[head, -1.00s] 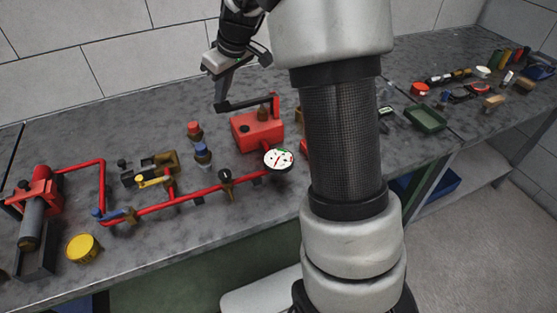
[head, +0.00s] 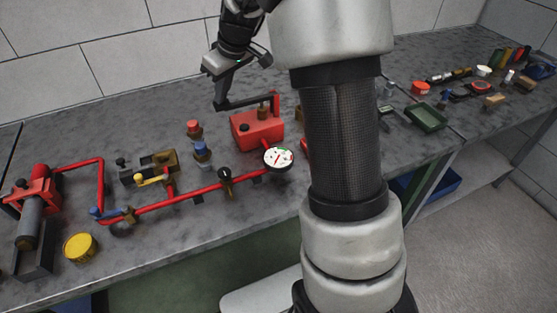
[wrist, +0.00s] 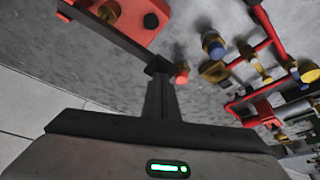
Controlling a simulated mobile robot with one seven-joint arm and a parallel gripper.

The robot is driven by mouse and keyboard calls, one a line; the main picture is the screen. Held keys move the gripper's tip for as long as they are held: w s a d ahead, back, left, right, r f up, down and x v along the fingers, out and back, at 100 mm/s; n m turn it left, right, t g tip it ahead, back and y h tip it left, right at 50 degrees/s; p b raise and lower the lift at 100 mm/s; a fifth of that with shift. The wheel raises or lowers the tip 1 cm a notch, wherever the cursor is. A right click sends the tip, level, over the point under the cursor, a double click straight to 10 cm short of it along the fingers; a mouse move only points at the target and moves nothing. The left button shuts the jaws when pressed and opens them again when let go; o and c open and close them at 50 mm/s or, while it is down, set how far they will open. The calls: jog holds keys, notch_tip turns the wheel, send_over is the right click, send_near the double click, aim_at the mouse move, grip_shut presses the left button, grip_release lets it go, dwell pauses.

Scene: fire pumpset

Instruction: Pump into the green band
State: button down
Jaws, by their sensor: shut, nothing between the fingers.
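The red hand pump (head: 257,129) stands on the bench, with a long dark lever (head: 250,101) reaching left from a red upright. The lever looks about level. My gripper (head: 220,105) is shut and empty, pointing down at the lever's free left end. In the wrist view the fingertips (wrist: 160,68) meet or overlap the end of the lever (wrist: 120,40); whether they press on it I cannot tell. The white round gauge (head: 278,158) sits on the pipe in front of the pump, with green marks and a red needle; its exact reading is too small to make out.
A red pipe (head: 200,192) with valves runs left along the bench front. Red and blue capped fittings (head: 203,152) stand left of the pump. A yellow tin (head: 81,247) is at front left. A green tray (head: 426,117) lies to the right. My own column blocks the middle.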

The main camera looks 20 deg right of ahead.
aim_at(225, 105)
jog(key=shift+f, duration=0.25)
jog(key=shift+f+b, duration=2.15)
jog(key=shift+f, duration=0.35)
jog(key=shift+r, duration=0.1)
jog(key=shift+r+p, duration=1.95)
jog(key=shift+r, duration=0.85)
jog(key=shift+f, duration=0.15)
